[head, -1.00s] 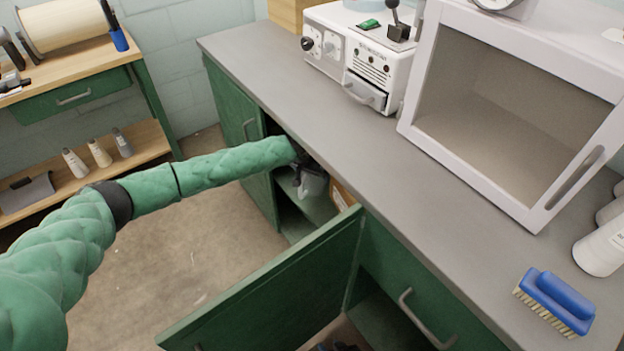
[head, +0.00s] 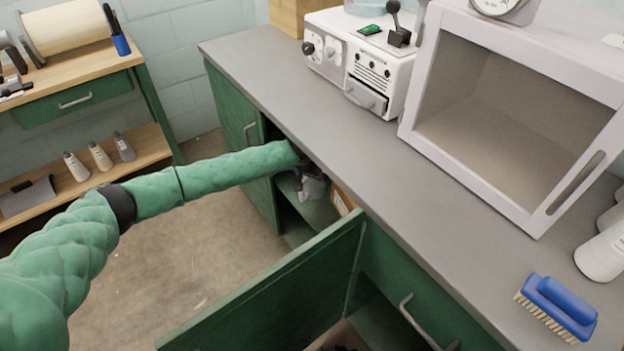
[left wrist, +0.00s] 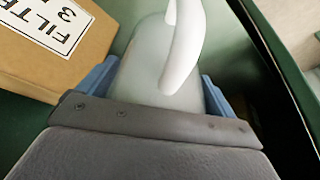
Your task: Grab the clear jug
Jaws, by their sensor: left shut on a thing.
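The clear jug (left wrist: 150,65), pale and translucent with a white curved handle (left wrist: 184,48), fills the middle of the left wrist view. My left gripper (left wrist: 157,88) has a blue finger on each side of the jug and is shut on it. In the head view my left gripper (head: 308,172) reaches under the counter into the open cabinet, where the jug (head: 314,188) shows only as a small pale shape, partly hidden. My right gripper cannot be made out in either view.
A cardboard box (left wrist: 60,75) marked FILTER stands close beside the jug. The open green cabinet door (head: 280,290) swings out in front. The grey counter (head: 330,135) overhangs the arm and carries a white machine (head: 365,60), a white open-fronted case (head: 510,110) and a blue brush (head: 558,305).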

